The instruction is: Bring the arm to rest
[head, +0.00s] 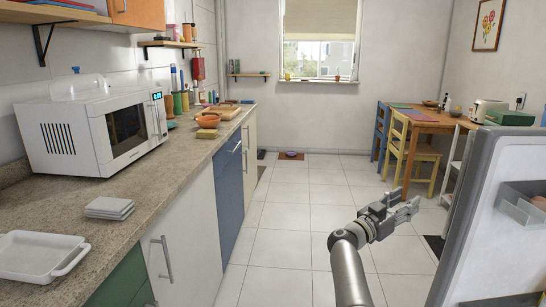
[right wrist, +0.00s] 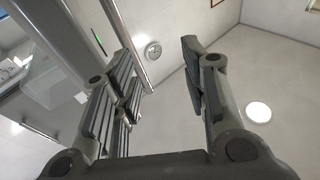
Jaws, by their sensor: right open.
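My right gripper (head: 399,207) is raised over the open tiled floor in the head view, on my grey arm that comes in from the bottom. In the right wrist view its two fingers stand apart with nothing between them (right wrist: 163,85). The wrist camera looks up past the fingers at the ceiling and upper walls. The gripper touches nothing that I can see. My left gripper is not in either view.
An open fridge door (head: 475,220) stands close at the right. The counter (head: 150,195) on the left carries a microwave (head: 93,130), stacked white dishes (head: 109,208) and a white tray (head: 38,257). A table (head: 422,120) with chairs stands far right. The middle floor is clear.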

